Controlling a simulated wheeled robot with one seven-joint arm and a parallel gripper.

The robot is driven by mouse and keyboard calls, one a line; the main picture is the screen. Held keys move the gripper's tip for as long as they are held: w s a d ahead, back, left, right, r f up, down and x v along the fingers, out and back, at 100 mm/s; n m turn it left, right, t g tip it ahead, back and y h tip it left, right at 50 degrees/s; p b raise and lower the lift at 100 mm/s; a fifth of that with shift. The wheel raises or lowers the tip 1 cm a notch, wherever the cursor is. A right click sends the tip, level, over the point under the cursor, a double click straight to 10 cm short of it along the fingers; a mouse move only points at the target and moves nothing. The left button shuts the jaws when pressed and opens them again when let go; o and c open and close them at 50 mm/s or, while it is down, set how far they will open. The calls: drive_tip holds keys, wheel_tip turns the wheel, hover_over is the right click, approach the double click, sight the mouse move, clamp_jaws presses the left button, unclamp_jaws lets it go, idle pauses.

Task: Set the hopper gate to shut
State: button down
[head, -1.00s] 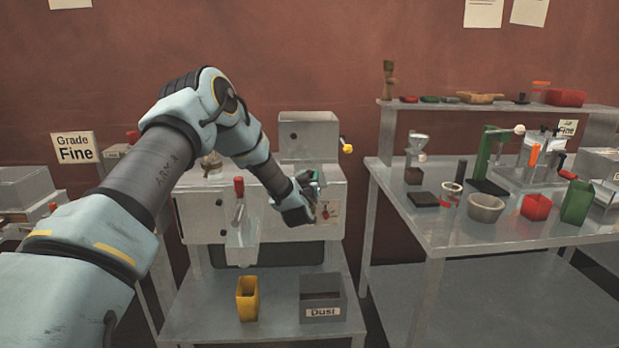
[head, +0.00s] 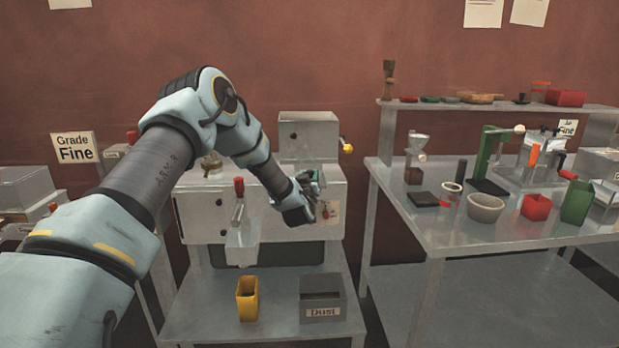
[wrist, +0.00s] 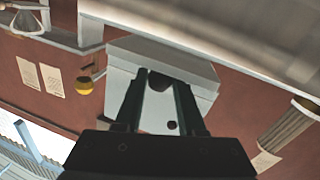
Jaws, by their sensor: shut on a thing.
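The filler machine (head: 275,212) is a pale grey cabinet with a grey box-shaped hopper (head: 308,130) on top. A yellow knob (head: 346,145) sticks out at the hopper's right side; it also shows in the wrist view (wrist: 84,85). My gripper (head: 319,182) is in front of the cabinet's upper right, just below the hopper. In the wrist view my gripper (wrist: 160,80) is shut on a dark rounded knob (wrist: 159,83), with the grey hopper behind. The head view mostly hides this knob, and I cannot tell the gate's position.
A red-handled lever (head: 239,188) stands above the spout (head: 242,245). A table (head: 400,215) with several tools is at the right.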

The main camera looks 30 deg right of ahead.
sight(309, 171)
drive_tip(key=shift+w, duration=0.1)
drive_tip(key=shift+w+d+f+b, duration=0.2)
drive_tip(key=shift+w+b, duration=0.1)
drive_tip(key=shift+b, duration=0.3)
drive_tip(key=shift+b+x, duration=0.85)
drive_tip(key=shift+b, duration=0.05)
drive_tip(key=shift+w, duration=0.4)
drive_tip(key=shift+r, duration=0.3)
drive_tip(key=c, duration=0.5)
unclamp_jaws()
drive_tip(key=shift+w+f, duration=0.1)
drive_tip(key=shift+w, duration=0.05)
